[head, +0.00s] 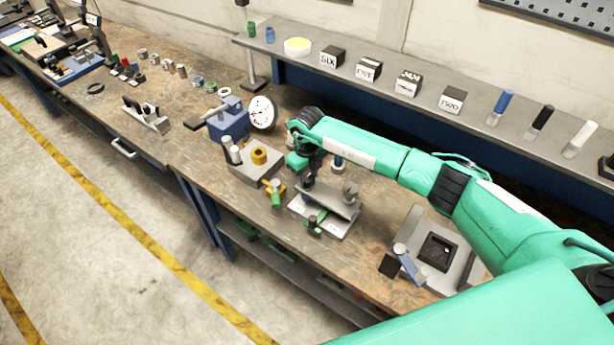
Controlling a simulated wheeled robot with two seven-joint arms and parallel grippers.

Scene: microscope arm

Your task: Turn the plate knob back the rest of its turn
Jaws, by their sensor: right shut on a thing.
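My right gripper (309,178) points down over the left end of a grey metal plate (331,203) on a pale base (334,228). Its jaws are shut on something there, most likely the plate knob. The fingers and wrist hide most of that spot, so the knob's turn angle cannot be read. The plate looks tilted on its base. A grey round post (350,190) stands at its right end, and a small green-topped part (313,222) sits at its front edge. My left gripper is not in view.
A grey tray with a black square (437,250) lies to the right. A shelf (300,57) runs along the back.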

